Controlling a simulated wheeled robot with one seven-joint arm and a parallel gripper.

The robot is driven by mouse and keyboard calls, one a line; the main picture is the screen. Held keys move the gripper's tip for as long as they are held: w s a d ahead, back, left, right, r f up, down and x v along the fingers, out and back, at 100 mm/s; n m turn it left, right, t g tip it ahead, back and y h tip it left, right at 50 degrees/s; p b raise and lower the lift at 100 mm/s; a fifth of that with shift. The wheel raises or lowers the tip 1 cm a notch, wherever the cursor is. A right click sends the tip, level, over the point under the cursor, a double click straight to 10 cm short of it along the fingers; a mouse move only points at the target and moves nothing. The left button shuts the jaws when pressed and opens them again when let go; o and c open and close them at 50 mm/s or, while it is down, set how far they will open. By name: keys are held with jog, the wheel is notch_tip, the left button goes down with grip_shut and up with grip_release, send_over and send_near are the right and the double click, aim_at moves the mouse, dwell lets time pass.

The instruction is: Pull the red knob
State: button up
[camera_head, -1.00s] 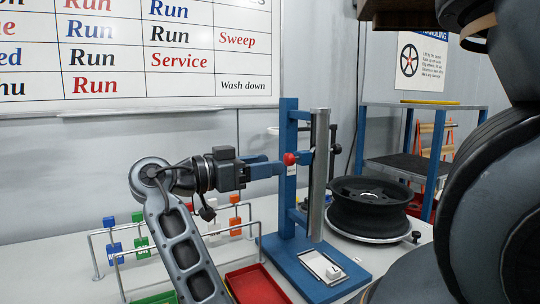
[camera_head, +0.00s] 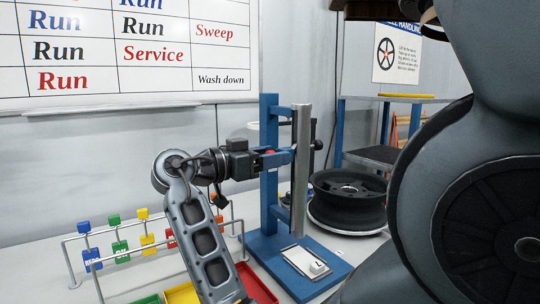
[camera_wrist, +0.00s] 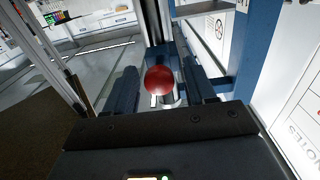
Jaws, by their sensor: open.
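The red knob (camera_head: 270,153) is on the blue stand (camera_head: 268,200) with the grey upright cylinder (camera_head: 301,170). In the head view it is mostly hidden behind my gripper (camera_head: 284,158), whose fingers reach along it towards the cylinder. In the wrist view the round red knob (camera_wrist: 159,80) shows between the two blue fingers of my gripper (camera_wrist: 160,84), with a gap on either side. My gripper is open, and its fingers appear to straddle the knob without closing on it.
A white plate with a block marked L (camera_head: 306,262) lies on the stand's base. A black wheel (camera_head: 348,198) sits to the right. Wire racks with coloured tags (camera_head: 120,250) and red and yellow trays (camera_head: 182,293) are at left and front.

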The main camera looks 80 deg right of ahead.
grip_shut()
dwell(0.5)
